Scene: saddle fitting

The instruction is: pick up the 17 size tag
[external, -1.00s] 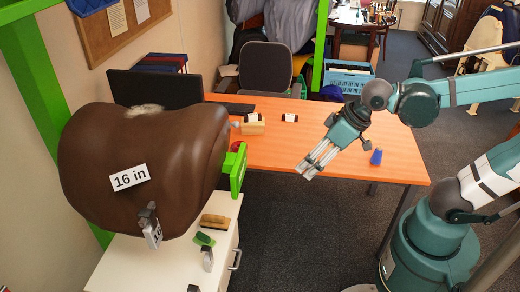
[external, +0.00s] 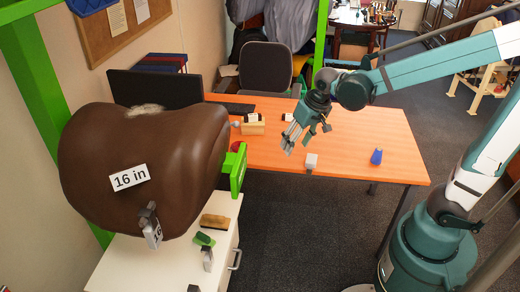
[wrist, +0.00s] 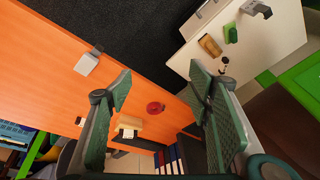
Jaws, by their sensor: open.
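No number 17 is readable in either view. A pale blank-looking tag (external: 311,161) is at the desk's front edge; it also shows in the wrist view (wrist: 86,64), left of my fingers. A clip tag (external: 153,233) hangs on the brown saddle (external: 95,160), its digits hard to read; a larger card (external: 128,177) on the saddle reads "16 in". Another grey clip tag (external: 207,258) is on the white cabinet. My gripper (external: 290,138) is open and empty above the desk, left of and higher than the pale tag in the external view. Its green fingers (wrist: 165,100) are spread wide.
The orange desk (external: 360,135) holds a wooden block (external: 252,125) with a labelled dark item, another labelled item (external: 287,117) and a blue cone (external: 376,156). The cabinet (external: 130,265) holds a tan brush (external: 215,221) and a green one (external: 204,240). The desk's right half is mostly clear.

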